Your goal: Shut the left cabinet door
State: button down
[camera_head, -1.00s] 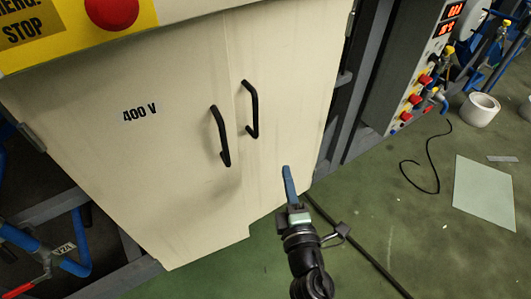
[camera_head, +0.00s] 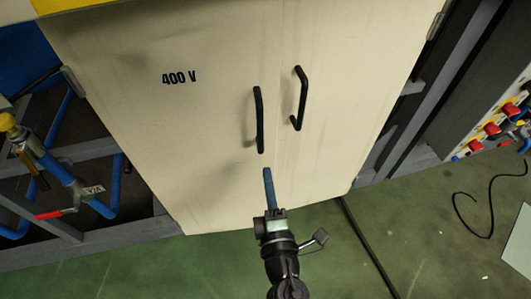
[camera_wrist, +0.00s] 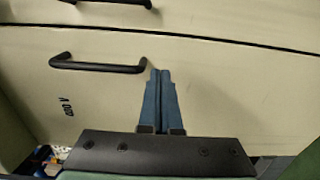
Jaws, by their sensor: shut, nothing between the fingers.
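The cream cabinet has two doors. The left cabinet door (camera_head: 205,130) bears a "400 V" label and a black bar handle (camera_head: 259,120). It looks about level with the right door (camera_head: 345,100), and their lower edges run in nearly one line. My gripper (camera_head: 267,172) has its blue fingers together, just below the left door's handle. In the wrist view the fingertips (camera_wrist: 160,72) lie over the left door (camera_wrist: 230,95), beside the end of its handle (camera_wrist: 98,66). A thin dark seam runs between the doors. I cannot tell whether the fingertips touch the door.
The right door's handle (camera_head: 299,98) is close to the left one. A valve with a red lever (camera_head: 58,213) and blue pipes are at the left. A control panel (camera_head: 490,130) is at the right. A black cable (camera_head: 370,250) crosses the green floor.

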jog(key=w, duration=0.4)
jog(key=w+a, duration=0.1)
jog(key=w, duration=0.1)
jog(key=shift+w+a, duration=0.1)
jog(key=shift+w, duration=0.2)
jog(key=w, duration=0.4)
jog(key=shift+w+a+r, duration=0.3)
jog(key=shift+w+a, duration=0.05)
jog(key=shift+a, duration=0.05)
jog(key=shift+s, duration=0.1)
